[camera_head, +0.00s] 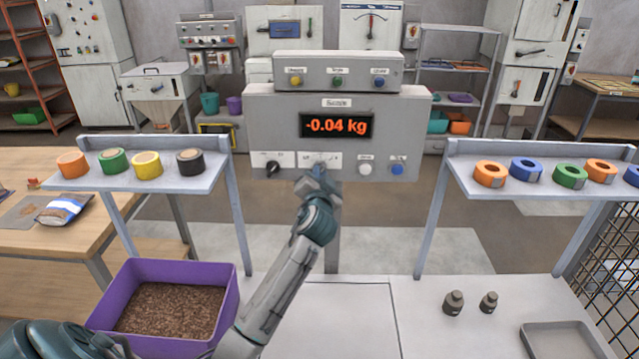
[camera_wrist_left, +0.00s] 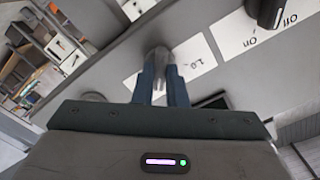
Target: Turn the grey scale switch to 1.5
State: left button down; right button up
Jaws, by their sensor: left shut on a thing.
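The grey scale switch (camera_wrist_left: 157,57) sits on a white label plate of the scale panel (camera_head: 350,105), seen in the wrist view. A "1.0" mark is readable on the plate to the right of the switch; the other marks are hidden or unreadable. My left gripper (camera_head: 318,176) reaches up to the panel and largely covers the switch in the head view. In the left wrist view its two fingers (camera_wrist_left: 161,75) are closed around the switch. The exact pointer direction of the switch is hard to tell. My right gripper is out of view.
The display (camera_head: 336,126) reads -0.04 kg. A black Off/On knob (camera_head: 272,168) is left of the switch; white (camera_head: 365,169) and blue (camera_head: 397,169) buttons are right. A purple bin (camera_head: 232,290) of pellets stands below my arm. Tape shelves flank the panel.

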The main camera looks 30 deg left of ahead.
pick_arm(q)
jog(key=shift+f+n+b, duration=0.15)
jog(key=shift+n+b, duration=3.75)
jog(key=shift+b, duration=0.3)
jog(key=c, duration=1.5)
grip_release()
jog(key=shift+o, duration=0.2)
jog(key=b+v, duration=0.3)
jog(key=v, duration=0.8)
